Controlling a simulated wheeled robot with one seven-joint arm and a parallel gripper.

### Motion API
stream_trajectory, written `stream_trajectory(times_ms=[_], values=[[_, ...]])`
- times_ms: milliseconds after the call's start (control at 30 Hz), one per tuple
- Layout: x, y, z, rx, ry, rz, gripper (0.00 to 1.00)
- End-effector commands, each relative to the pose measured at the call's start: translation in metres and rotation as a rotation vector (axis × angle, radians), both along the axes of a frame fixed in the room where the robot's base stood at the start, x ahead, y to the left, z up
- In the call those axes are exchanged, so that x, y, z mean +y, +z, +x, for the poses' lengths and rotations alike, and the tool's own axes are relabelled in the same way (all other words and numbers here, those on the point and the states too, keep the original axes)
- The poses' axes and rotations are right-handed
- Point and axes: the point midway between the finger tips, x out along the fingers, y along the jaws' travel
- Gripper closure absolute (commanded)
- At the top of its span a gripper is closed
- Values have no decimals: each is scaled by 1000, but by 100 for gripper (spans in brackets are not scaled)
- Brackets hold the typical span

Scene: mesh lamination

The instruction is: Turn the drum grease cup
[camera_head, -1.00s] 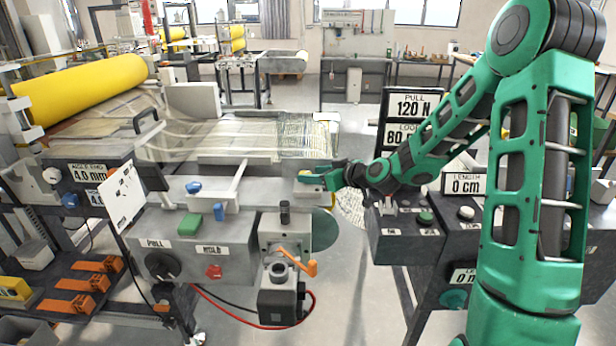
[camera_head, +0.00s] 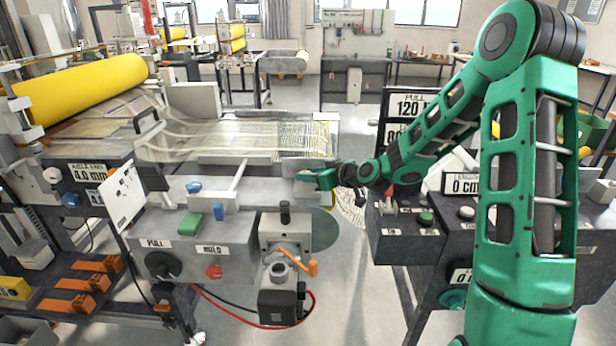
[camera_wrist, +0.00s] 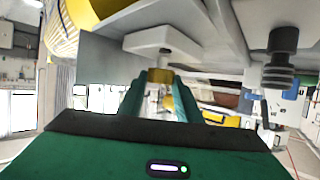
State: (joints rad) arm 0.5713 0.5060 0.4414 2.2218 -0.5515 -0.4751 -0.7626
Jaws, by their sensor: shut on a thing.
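The drum grease cup shows in the wrist view as a small brass-coloured cup (camera_wrist: 160,76) under a pale bracket (camera_wrist: 160,42). My gripper (camera_wrist: 160,100) has its two green fingers on either side of it and is shut on it. In the head view my gripper (camera_head: 312,178) reaches in from the right to the right end of the machine, at a pale block. The cup itself is mostly hidden there by the fingers.
Below my gripper stand a black knob post (camera_head: 285,212) and an orange crank (camera_head: 297,258). A control box (camera_head: 405,225) with buttons is under my forearm. A mesh web (camera_head: 270,138) lies behind, and a yellow roll (camera_head: 85,88) is at left.

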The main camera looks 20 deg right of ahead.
Motion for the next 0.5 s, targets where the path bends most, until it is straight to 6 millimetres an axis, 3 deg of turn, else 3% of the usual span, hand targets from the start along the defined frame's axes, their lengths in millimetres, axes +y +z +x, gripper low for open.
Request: stream_trajectory(times_ms=[500], values=[[8, 1, -3, -3, -198, -3, 91]])
